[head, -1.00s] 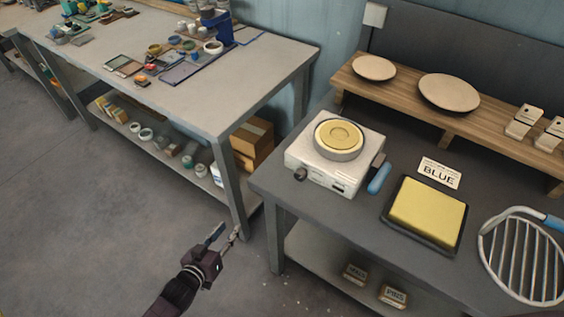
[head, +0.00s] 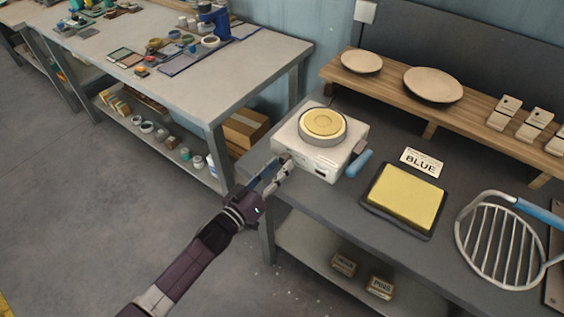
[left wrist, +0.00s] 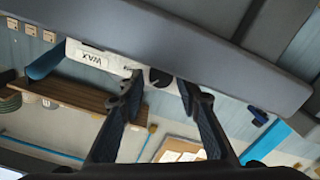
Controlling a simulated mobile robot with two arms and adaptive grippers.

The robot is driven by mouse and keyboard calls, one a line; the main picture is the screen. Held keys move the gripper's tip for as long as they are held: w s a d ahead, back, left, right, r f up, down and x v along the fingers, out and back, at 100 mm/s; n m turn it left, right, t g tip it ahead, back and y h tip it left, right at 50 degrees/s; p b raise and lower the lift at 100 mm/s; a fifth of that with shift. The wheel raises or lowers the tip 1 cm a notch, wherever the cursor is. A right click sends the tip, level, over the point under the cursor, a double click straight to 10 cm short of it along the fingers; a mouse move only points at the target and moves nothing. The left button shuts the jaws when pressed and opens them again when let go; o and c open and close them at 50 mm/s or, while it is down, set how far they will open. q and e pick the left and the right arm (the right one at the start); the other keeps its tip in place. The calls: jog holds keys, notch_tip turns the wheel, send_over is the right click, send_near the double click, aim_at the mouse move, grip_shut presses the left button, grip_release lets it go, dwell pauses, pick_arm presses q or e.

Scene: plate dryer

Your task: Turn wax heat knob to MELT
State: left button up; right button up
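The white wax heater (head: 322,145) sits at the left end of the dark table, with a round pan of yellow wax (head: 323,123) on top. Its front shows upside down in the left wrist view, with the label WAX (left wrist: 92,57). The dark heat knob (left wrist: 160,77) is at the end of that front. My left gripper (head: 277,171) is at the heater's front left corner. In the left wrist view its two fingers (left wrist: 163,88) are apart, with the knob between or just beyond their tips; contact cannot be told. The knob's setting is not readable. My right gripper is not in view.
A blue-handled tool (head: 358,162) lies right of the heater. A tray of yellow wax (head: 404,200), a BLUE card (head: 422,162) and a wire rack (head: 500,240) are further right. A wooden shelf (head: 390,105) with plates stands behind. The table's edge lies under my left gripper.

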pick_arm(q)
jog(key=shift+x, duration=1.05)
grip_shut()
